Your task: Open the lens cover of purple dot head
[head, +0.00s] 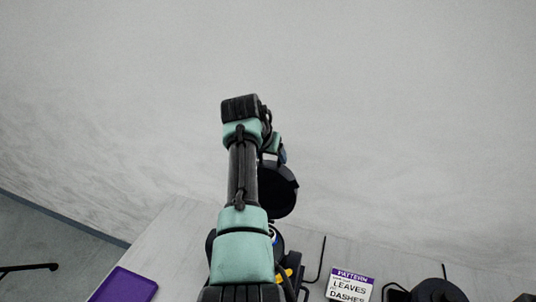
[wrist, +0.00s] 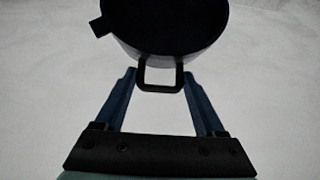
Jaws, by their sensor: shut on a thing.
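A black round lamp head or cover (wrist: 165,25) fills the top of the wrist view, with a dark face, a grey side and a small tab at its left. A squared black loop handle (wrist: 160,88) sticks out from its near edge. My gripper (wrist: 159,74) has its blue fingers on either side of this loop and is shut on it. In the head view a black round piece (head: 280,192) shows beside my arm, partly hidden by it. I see no purple dot, and I cannot tell whether the cover is open.
A white bench stands against a pale wall. A card (head: 350,286) with a purple band reads PATTERN, LEAVES, DASHES. A purple tray (head: 124,287) lies at lower left. Another black lamp (head: 437,291) is at lower right. Yellow parts (head: 285,274) show beside my arm.

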